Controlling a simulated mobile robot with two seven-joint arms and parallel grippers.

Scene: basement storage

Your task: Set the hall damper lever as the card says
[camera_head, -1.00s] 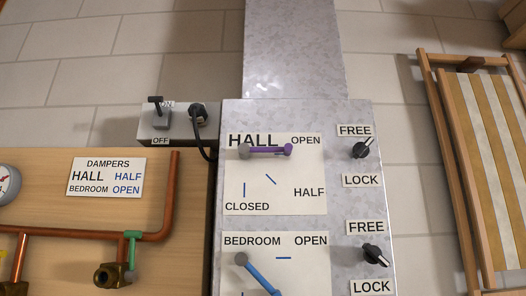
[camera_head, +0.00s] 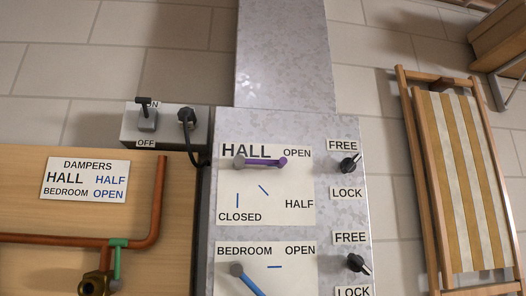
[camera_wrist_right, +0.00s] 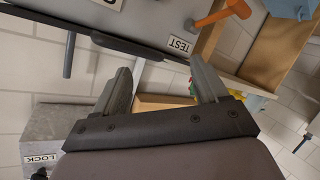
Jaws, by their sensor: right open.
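The card (camera_head: 84,180) reads DAMPERS, HALL HALF, BEDROOM OPEN. The purple hall damper lever (camera_head: 262,162) lies level on its plate (camera_head: 265,210), its free end to the right by OPEN. Blue marks on the plate stand for CLOSED, HALF and OPEN. The black hall knob (camera_head: 349,164) beside it points up and right, toward FREE. My right gripper (camera_wrist_right: 163,78) is open and empty in the right wrist view, with no lever between its fingers. Neither gripper shows in the head view.
The blue bedroom lever (camera_head: 249,280) slants down and right; its knob (camera_head: 357,263) points toward LOCK. A switch box (camera_head: 164,124) and copper pipe (camera_head: 157,205) are left of the duct. A folded striped chair (camera_head: 462,180) is at right. An orange-handled tool (camera_wrist_right: 222,14) shows in the wrist view.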

